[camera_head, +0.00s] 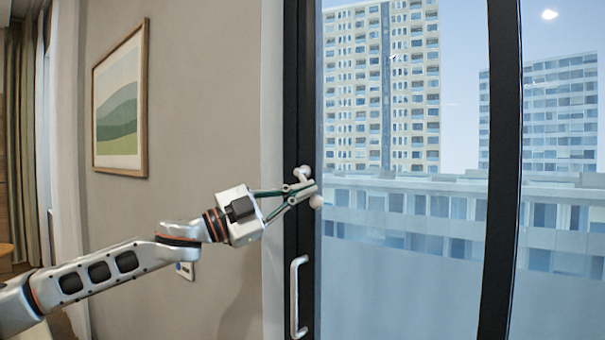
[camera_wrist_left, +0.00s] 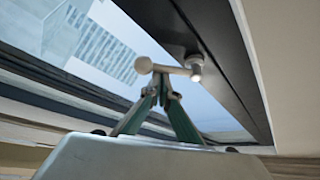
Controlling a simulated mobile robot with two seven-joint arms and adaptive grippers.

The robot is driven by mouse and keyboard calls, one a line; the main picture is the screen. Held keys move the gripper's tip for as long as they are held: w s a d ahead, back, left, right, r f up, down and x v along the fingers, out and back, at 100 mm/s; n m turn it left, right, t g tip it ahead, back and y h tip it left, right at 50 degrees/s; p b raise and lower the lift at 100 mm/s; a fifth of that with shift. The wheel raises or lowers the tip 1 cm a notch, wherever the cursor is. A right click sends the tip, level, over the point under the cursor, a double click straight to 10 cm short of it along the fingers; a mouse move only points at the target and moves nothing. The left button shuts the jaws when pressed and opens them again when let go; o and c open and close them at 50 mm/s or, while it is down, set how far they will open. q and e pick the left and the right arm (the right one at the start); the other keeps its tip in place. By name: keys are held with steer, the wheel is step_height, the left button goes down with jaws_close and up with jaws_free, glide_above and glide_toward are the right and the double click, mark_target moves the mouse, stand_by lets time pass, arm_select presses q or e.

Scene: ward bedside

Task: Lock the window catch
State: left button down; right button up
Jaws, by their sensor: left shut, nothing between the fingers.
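The window catch (camera_head: 303,171) is a small pale metal lever with rounded ends, mounted on the dark window frame. In the left wrist view the catch (camera_wrist_left: 145,65) runs sideways from a rounded end to its mount on the frame. My left gripper (camera_head: 302,188) is shut with nothing between its fingers, its tips right at the catch. In the left wrist view the gripper (camera_wrist_left: 162,88) has its green fingers meeting at the lever; I cannot tell whether they touch it. The fingers hide part of the catch. My right gripper is not in view.
A silver pull handle (camera_head: 298,297) is on the frame below my gripper. The window glass (camera_head: 400,285) shows tall buildings outside. A framed picture (camera_head: 120,105) hangs on the beige wall to the left, and a wall plate (camera_head: 186,270) sits behind my left arm.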

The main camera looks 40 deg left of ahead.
arm_select(q)
steer(key=m+g+p, duration=0.1)
steer(key=a+f+m+p, duration=0.1)
steer(key=m, duration=0.1)
steer(key=shift+w+g, duration=0.1)
steer(key=shift+g, duration=0.3)
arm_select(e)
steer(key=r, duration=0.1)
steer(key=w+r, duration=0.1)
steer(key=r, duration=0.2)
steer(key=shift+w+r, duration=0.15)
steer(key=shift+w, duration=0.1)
arm_select(q)
steer(key=shift+a+f+p, duration=0.15)
steer(key=shift+a+p, duration=0.1)
steer(key=shift+p, duration=0.1)
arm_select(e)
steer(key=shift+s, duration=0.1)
arm_select(q)
steer(key=shift+a+f, duration=0.15)
steer(key=shift+a, duration=0.15)
steer(key=shift+w+a+b, duration=0.1)
steer(key=shift+a+b, duration=0.2)
steer(key=shift+b, duration=0.1)
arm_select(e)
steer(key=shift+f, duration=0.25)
arm_select(q)
steer(key=shift+a, duration=0.15)
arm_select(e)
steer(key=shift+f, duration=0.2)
